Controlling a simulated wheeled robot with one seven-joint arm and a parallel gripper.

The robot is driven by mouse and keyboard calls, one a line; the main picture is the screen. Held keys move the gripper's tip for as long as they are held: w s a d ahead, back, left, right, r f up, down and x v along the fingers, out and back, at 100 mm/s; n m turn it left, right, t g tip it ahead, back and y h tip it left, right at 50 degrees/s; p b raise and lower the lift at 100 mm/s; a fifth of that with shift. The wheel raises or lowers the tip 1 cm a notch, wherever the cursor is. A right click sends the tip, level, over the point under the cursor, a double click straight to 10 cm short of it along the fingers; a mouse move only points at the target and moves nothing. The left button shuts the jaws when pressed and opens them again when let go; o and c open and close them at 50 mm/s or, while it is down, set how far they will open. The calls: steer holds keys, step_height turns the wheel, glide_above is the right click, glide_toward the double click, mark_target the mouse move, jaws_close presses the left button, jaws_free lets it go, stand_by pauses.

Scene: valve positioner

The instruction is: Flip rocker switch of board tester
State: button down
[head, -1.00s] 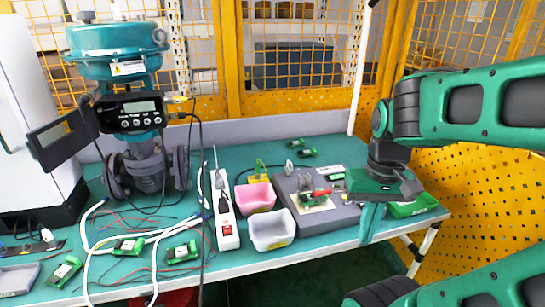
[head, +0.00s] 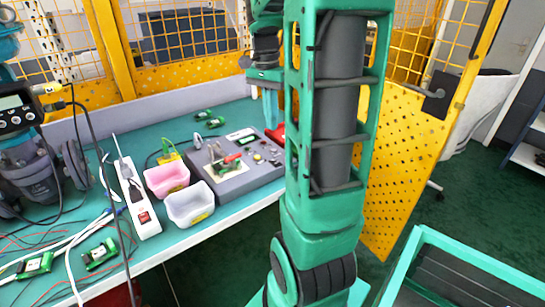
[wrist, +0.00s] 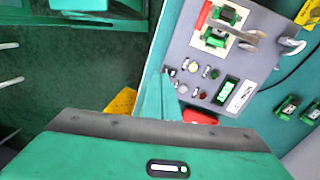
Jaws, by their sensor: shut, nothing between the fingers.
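The board tester is a grey box on the bench, in the head view (head: 238,180) and the wrist view (wrist: 262,70). It carries a green display (wrist: 228,90), a clamp with a red lever (head: 232,158) over a green board (wrist: 228,15), and several small knobs and buttons (wrist: 194,67). I cannot tell which small control is the rocker switch; the fingers may cover part of that area. My gripper (head: 270,122) is shut and empty, pointing down at the tester's back right in the head view. In the wrist view its fingers (wrist: 168,82) overlap the tester's control end.
A pink bin (head: 167,178) and a white bin (head: 190,205) stand left of the tester, beside a power strip (head: 140,200) with a red switch. A red object (wrist: 200,117) lies beside the tester. Loose green boards (head: 204,114) lie behind. Yellow perforated panels (head: 400,150) border the right.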

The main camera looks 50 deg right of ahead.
mark_target(277, 163)
steer(key=w+d+m, duration=0.2)
steer(key=d, duration=0.1)
steer(key=shift+f, duration=0.1)
steer(key=f, duration=0.4)
steer(key=s+f, duration=0.1)
steer(key=f, duration=0.4)
steer(key=s+f, duration=0.1)
steer(key=f, duration=0.4)
steer(key=shift+a, duration=0.25)
